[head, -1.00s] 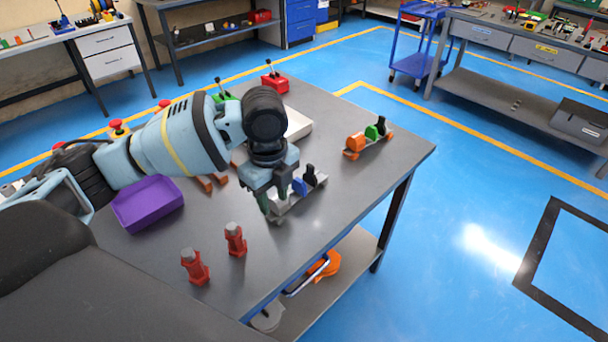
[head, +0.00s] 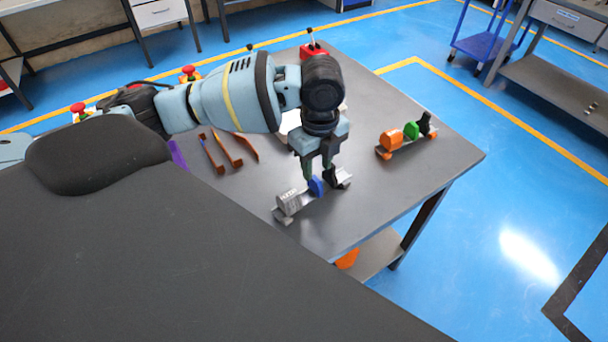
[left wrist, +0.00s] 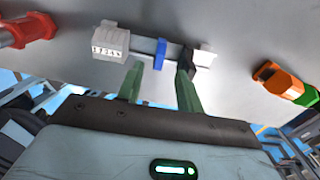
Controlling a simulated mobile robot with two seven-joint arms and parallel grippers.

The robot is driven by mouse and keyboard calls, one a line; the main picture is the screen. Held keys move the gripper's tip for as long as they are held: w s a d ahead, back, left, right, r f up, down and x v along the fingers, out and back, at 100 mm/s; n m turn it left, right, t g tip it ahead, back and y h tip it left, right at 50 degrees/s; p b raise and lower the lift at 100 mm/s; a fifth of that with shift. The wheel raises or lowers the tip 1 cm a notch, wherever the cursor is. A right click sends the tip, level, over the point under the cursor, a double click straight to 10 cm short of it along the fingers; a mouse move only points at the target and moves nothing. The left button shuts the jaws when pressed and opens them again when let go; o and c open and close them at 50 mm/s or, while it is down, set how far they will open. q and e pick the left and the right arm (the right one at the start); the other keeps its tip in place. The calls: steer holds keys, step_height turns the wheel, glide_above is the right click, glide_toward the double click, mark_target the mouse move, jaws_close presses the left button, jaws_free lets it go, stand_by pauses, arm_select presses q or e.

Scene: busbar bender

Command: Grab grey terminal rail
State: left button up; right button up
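The grey terminal rail (head: 306,196) lies on the dark table and carries a grey numbered block (head: 289,203), a blue block (head: 316,186) and a black block (head: 331,178). My left gripper (head: 317,178) points down at the rail near the blue and black blocks. In the left wrist view its fingers (left wrist: 160,70) are apart, with the blue block (left wrist: 160,56) in line with the gap. The right finger overlaps the black block (left wrist: 187,58); I cannot tell whether it touches. My right gripper is out of view.
Another rail with orange and green blocks (head: 405,137) lies to the right. Orange-brown strips (head: 225,152) lie to the left. A red part (left wrist: 28,30) is left of the rail in the wrist view. The table's right side is mostly clear.

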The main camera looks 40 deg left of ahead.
mark_target(315, 178)
arm_select(q)
steer(key=shift+a+f, duration=0.1)
steer(key=shift+f, duration=2.5)
steer(key=shift+c, duration=0.2)
jaws_close()
